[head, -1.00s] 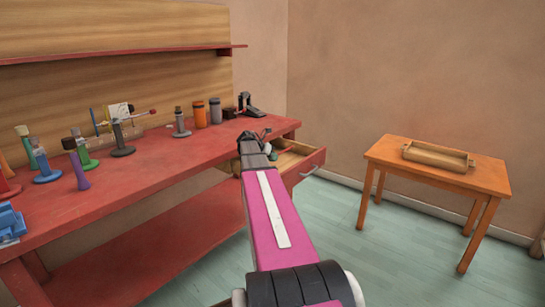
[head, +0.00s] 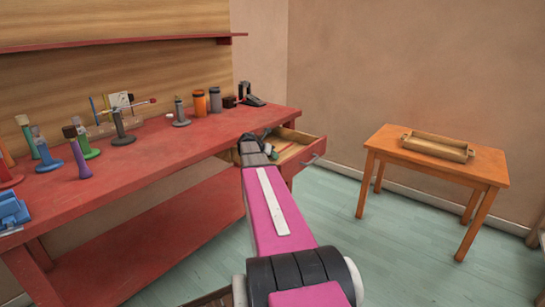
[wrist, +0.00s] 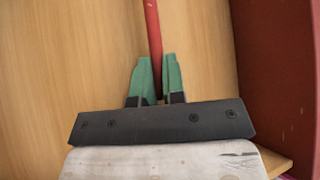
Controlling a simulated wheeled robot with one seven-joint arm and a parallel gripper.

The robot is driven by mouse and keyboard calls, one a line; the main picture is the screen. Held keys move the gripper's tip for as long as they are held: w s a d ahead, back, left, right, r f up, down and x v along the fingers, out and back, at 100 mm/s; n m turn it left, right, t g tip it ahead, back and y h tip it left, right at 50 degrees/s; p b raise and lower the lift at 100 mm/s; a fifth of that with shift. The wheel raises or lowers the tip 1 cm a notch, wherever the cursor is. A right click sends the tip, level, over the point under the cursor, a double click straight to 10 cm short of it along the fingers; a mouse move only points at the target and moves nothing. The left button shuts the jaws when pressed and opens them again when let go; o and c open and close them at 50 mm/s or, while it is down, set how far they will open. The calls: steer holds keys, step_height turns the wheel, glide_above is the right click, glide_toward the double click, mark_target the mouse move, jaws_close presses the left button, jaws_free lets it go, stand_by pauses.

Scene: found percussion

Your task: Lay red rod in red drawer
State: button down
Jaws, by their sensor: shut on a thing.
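The red rod (wrist: 153,35) is between the green fingers of my gripper (wrist: 159,75) in the wrist view. The fingers are shut on it, and it extends away from them toward the top of the picture. Bare wood, the drawer's floor, lies behind it; I cannot tell whether the rod touches it. The red drawer (head: 308,155) is pulled out at the right end of the red bench in the head view. Its red front wall (wrist: 285,70) shows at the right in the wrist view.
The red bench (head: 150,150) carries several coloured stands, cylinders and a blue tool (head: 12,210) left of my arm. A small orange table (head: 470,175) with a wooden tray (head: 437,154) stands at the right. Open floor lies between table and bench.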

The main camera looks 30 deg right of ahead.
steer(key=shift+w+a+f+y, duration=0.15)
steer(key=shift+w+f, duration=0.1)
steer(key=shift+f, duration=0.4)
steer(key=shift+w+d+f+y, duration=0.15)
steer(key=shift+w+f, duration=0.1)
steer(key=shift+f, duration=0.35)
steer(key=c, duration=1.3)
jaws_free()
steer(key=shift+c, duration=0.2)
steer(key=shift+s+a+r, duration=0.15)
steer(key=shift+r, duration=0.15)
steer(key=shift+o, duration=1.1)
steer(key=shift+h, duration=0.4)
steer(key=v, duration=0.8)
steer(key=r+v, duration=0.1)
steer(key=v, duration=0.2)
steer(key=shift+s+r, duration=0.2)
steer(key=shift+s, duration=0.25)
steer(key=shift+a+r, duration=0.1)
steer(key=shift+r, duration=0.1)
steer(key=shift+w, duration=0.1)
steer(key=shift+w+d, duration=0.15)
steer(key=shift+d, duration=0.1)
